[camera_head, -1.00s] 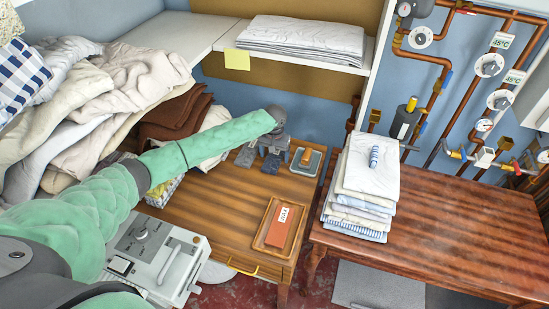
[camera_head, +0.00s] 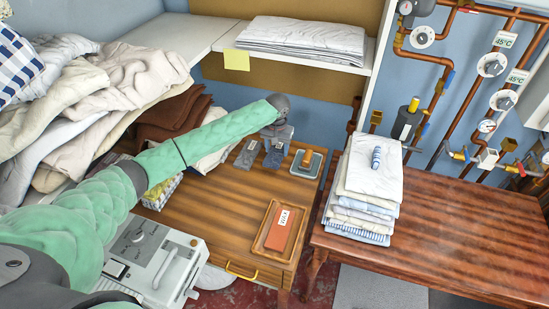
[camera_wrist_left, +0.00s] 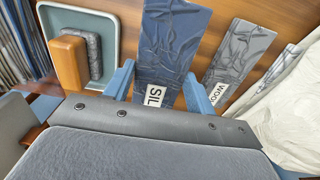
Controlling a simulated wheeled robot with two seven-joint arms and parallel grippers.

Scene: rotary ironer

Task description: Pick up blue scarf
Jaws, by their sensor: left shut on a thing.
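The blue scarf (camera_wrist_left: 172,42), a flat blue-grey strip with a white label reading "SIL", lies between the blue fingers of my left gripper (camera_wrist_left: 160,88) in the left wrist view. The gripper is shut on its near end; the dark palm edge hides part of the label. In the head view the left gripper (camera_head: 276,138) is over the back of the wooden table, with the scarf (camera_head: 273,156) showing just below it. A greyer strip labelled "WOOL" (camera_wrist_left: 237,58) lies beside it, apart from the fingers; it is also in the head view (camera_head: 248,153). My right gripper is not in view.
A small tray (camera_head: 314,169) with an orange-brown block is close beside the gripper. A wooden tray (camera_head: 262,244) with a red item sits nearer the front. A white cloth (camera_head: 210,150) and piled linens (camera_head: 130,75) are to the left. A folded stack (camera_head: 365,190) stands right.

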